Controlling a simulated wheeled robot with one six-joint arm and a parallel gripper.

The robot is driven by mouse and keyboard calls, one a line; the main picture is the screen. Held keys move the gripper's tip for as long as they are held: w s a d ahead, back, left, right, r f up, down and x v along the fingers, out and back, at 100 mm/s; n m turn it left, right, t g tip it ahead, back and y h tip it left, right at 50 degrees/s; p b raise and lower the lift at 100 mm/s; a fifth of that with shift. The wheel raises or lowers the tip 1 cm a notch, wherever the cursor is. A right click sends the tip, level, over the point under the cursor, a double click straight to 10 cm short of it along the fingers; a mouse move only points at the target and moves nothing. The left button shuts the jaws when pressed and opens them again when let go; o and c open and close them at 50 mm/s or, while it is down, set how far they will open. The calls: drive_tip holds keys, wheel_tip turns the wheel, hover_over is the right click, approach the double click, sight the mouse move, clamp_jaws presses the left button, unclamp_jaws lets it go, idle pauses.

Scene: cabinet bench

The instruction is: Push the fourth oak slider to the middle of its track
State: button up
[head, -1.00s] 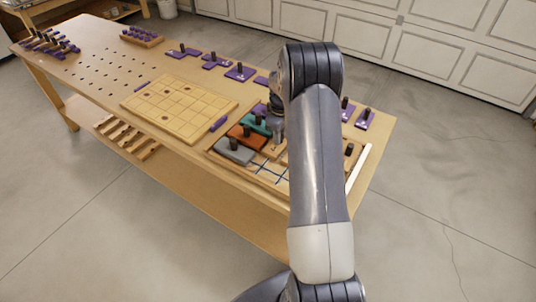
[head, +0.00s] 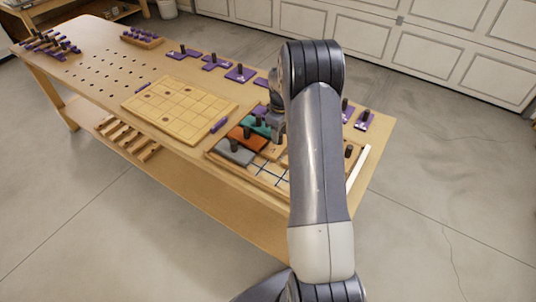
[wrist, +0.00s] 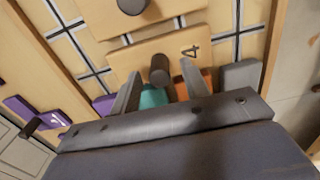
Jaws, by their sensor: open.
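The fourth oak slider, a pale wooden plate marked 4 (wrist: 180,48), lies in a board with dark crossing track lines in the wrist view. Its dark upright knob (wrist: 160,70) stands between my gripper's two fingers (wrist: 160,84). The fingers are apart, one on each side of the knob; I cannot tell whether either touches it. In the head view my gripper (head: 277,128) is low over the board, partly hidden by my arm, which also hides much of the slider.
Teal (head: 262,127), orange (head: 248,139) and grey (head: 234,153) sliders sit close beside the gripper. Another oak plate with a dark knob (wrist: 132,4) lies beyond slider 4. Purple knobbed plates (head: 240,73) line the bench's far edge. A pale grid board (head: 180,108) lies to the left.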

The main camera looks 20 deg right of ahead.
sight(280, 134)
drive_tip(key=shift+r+p, duration=1.5)
drive_tip(key=shift+r, duration=1.25)
